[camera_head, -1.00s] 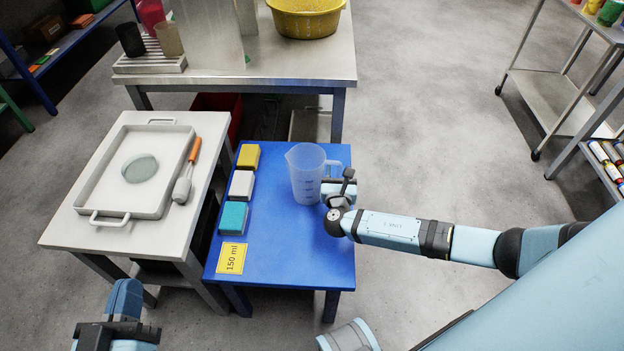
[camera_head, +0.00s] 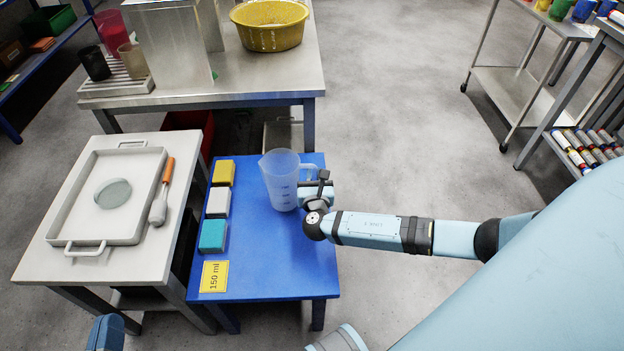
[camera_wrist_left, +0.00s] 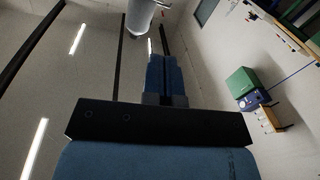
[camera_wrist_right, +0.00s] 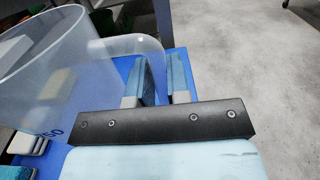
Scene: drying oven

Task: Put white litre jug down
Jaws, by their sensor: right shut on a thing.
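The white litre jug (camera_head: 281,182), translucent with markings, is upright over the back right of the blue table (camera_head: 265,255). I cannot tell whether its base touches the tabletop. My right gripper (camera_head: 322,188) is at the jug's right side, shut on its handle. The right wrist view shows the handle (camera_wrist_right: 150,48) passing to the fingers (camera_wrist_right: 162,82) and the jug's wall (camera_wrist_right: 60,75) at left. My left gripper is mostly cut off at the bottom left of the head view; the left wrist view shows its fingers (camera_wrist_left: 166,75) together and empty.
A tray (camera_head: 85,230) and a brush (camera_head: 160,203) are on the grey table at left. The blue table's front middle is clear.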

